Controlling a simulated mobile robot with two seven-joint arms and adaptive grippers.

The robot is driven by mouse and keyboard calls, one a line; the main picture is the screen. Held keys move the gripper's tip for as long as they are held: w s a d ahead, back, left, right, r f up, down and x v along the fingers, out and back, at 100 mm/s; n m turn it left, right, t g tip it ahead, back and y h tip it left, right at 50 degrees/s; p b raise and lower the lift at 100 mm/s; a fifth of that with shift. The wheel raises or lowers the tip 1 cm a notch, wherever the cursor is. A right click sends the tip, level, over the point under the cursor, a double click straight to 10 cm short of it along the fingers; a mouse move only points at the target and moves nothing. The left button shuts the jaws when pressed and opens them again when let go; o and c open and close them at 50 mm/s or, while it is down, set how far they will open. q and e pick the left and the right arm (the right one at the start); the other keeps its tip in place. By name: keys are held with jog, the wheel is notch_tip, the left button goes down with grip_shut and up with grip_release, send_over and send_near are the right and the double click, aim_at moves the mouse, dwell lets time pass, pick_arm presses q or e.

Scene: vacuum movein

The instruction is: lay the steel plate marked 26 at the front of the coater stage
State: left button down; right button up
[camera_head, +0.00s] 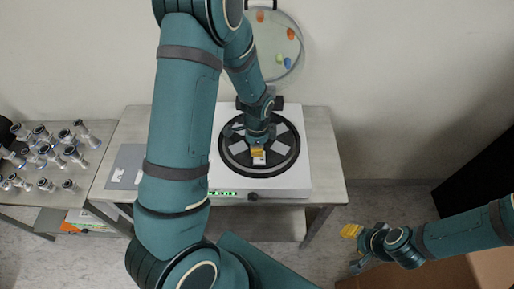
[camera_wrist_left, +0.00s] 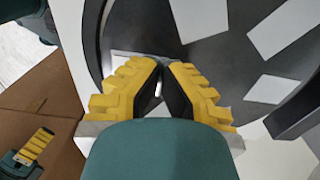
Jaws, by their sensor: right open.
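The coater stage (camera_head: 235,170) is a round black disc on a white machine, with several pale steel plates lying around it. My left gripper (camera_head: 258,152) points down at the front part of the stage. A small pale piece with a dark mark (camera_head: 259,161) shows at its fingertips; I cannot read a number on it. In the left wrist view the yellow fingers (camera_wrist_left: 162,66) converge with their tips close together, and a pale strip (camera_wrist_left: 128,54) shows just past them. Whether they grip it is unclear. My right gripper (camera_head: 354,248) is open and empty, off to the right.
A grey panel (camera_head: 126,160) with small white labels lies left of the machine (camera_head: 295,185). A cardboard box (camera_head: 480,268) sits below my right arm.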

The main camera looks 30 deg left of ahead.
pick_arm(q)
jog(key=shift+f, duration=0.15)
jog(key=c, duration=1.1)
grip_release()
jog(key=shift+c, duration=0.2)
jog(key=shift+r, duration=0.3)
notch_tip(320, 180, up, 12)
jog(key=p, duration=0.1)
jog(key=shift+f, duration=0.1)
